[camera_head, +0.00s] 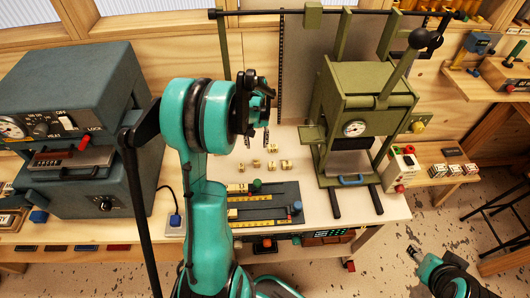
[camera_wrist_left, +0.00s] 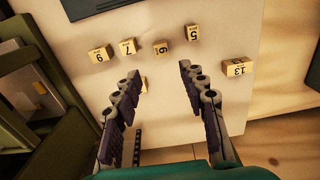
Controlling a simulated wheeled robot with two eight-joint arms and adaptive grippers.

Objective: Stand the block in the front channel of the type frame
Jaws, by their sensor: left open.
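The type frame (camera_head: 285,198) lies on the pale table as a dark plate with yellow-edged channels, a green knob and a red knob. Small pale blocks stand in its rear channel at the left; the front channel (camera_head: 250,224) is partly hidden by my left arm. Several loose numbered blocks (camera_head: 256,163) lie behind the frame.
A green press (camera_head: 360,100) with a lever stands right of the blocks. A blue-grey cabinet machine (camera_head: 70,100) stands at left. A small box with red and green buttons (camera_head: 402,165) is right of the press. Bare tabletop surrounds the loose blocks.

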